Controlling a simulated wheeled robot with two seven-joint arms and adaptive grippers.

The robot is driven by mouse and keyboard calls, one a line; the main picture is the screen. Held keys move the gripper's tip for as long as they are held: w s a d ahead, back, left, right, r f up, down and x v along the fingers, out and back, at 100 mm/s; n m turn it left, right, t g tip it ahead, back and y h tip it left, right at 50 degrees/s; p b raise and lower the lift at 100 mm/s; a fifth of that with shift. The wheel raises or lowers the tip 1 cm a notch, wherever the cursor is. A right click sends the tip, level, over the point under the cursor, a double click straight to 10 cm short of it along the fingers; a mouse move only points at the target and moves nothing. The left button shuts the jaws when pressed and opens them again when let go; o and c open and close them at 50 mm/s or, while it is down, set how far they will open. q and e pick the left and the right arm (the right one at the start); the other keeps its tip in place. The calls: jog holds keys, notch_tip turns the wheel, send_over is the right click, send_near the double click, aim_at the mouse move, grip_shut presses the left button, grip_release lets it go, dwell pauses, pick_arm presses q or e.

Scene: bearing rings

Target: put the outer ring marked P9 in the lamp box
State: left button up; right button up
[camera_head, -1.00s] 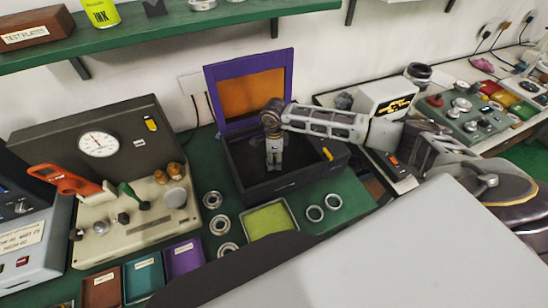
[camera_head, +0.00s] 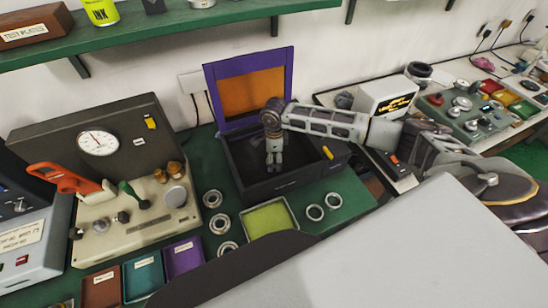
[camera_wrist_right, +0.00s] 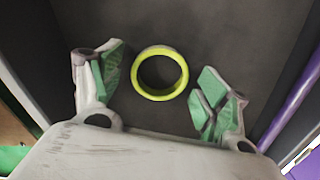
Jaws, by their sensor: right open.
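The lamp box (camera_head: 290,186) is a dark box with its purple-framed lid raised, orange inside the lid. My right gripper (camera_head: 274,168) reaches down into it. In the right wrist view the gripper (camera_wrist_right: 158,90) is open, with green finger pads on both sides. A yellow-green ring (camera_wrist_right: 138,83) lies on the box's dark floor between and beyond the fingers, apart from both. No marking on it is legible. Two plain rings, one nearer (camera_head: 315,212) and one farther (camera_head: 333,200), lie on the green bench right of the tray. My left gripper is not in view.
A tray with a yellow-green floor (camera_head: 268,218) sits before the box. Bearings stand in a column left of it, one at the back (camera_head: 212,199). A gauge machine (camera_head: 130,200) is farther left. Brown, teal and purple trays (camera_head: 184,257) line the front.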

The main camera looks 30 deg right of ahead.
jog(key=shift+r, duration=0.15)
notch_tip(320, 180, up, 12)
jog(key=b, duration=0.2)
dwell(0.5)
jog(key=shift+c, duration=0.3)
dwell(0.9)
